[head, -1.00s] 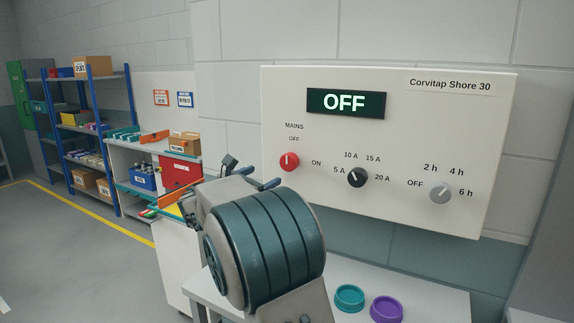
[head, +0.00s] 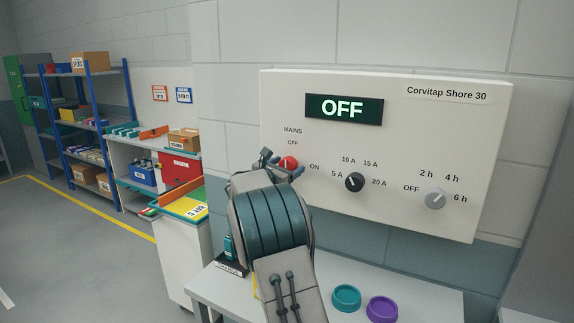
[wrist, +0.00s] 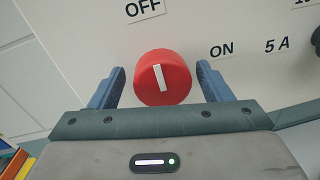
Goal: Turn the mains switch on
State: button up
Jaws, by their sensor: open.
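The mains switch is a red round knob (head: 288,162) with a white pointer line, at the left of a white wall panel (head: 400,100). In the wrist view the red knob (wrist: 162,84) sits between the two blue fingers of my gripper (wrist: 160,88), with a gap on each side. My gripper (head: 283,167) is open around the knob. The pointer is directed at the OFF label (wrist: 143,8); the ON label (wrist: 222,50) is to the right. The panel's display (head: 344,108) reads OFF.
A black knob (head: 354,182) and a grey knob (head: 435,198) are further right on the panel. Below, a teal bowl (head: 346,297) and a purple bowl (head: 382,309) stand on a white table (head: 210,286). Blue shelving (head: 128,95) and a yellow-topped cabinet are at the left.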

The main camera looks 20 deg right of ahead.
jog(key=c, duration=1)
jog(key=shift+f+m+b, duration=0.1)
jog(key=shift+m+b, duration=0.2)
jog(key=shift+b, duration=0.25)
jog(key=m+b, duration=0.1)
jog(key=b, duration=0.2)
jog(key=shift+f+m, duration=0.15)
jog(key=shift+m, duration=0.25)
jog(key=m+b, duration=0.6)
jog(key=b, duration=0.2)
jog(key=shift+y, duration=0.4)
jog(key=m+b, duration=0.5)
jog(key=shift+r+m+t+y+b, duration=0.15)
jog(key=shift+m+b, duration=0.6)
jog(key=shift+m, duration=0.15)
jog(key=shift+r+m+t+y+b, duration=0.1)
jog(key=shift+m+t+y+b, duration=0.05)
jog(key=shift+m+b, duration=0.7)
jog(key=shift+m, duration=0.25)
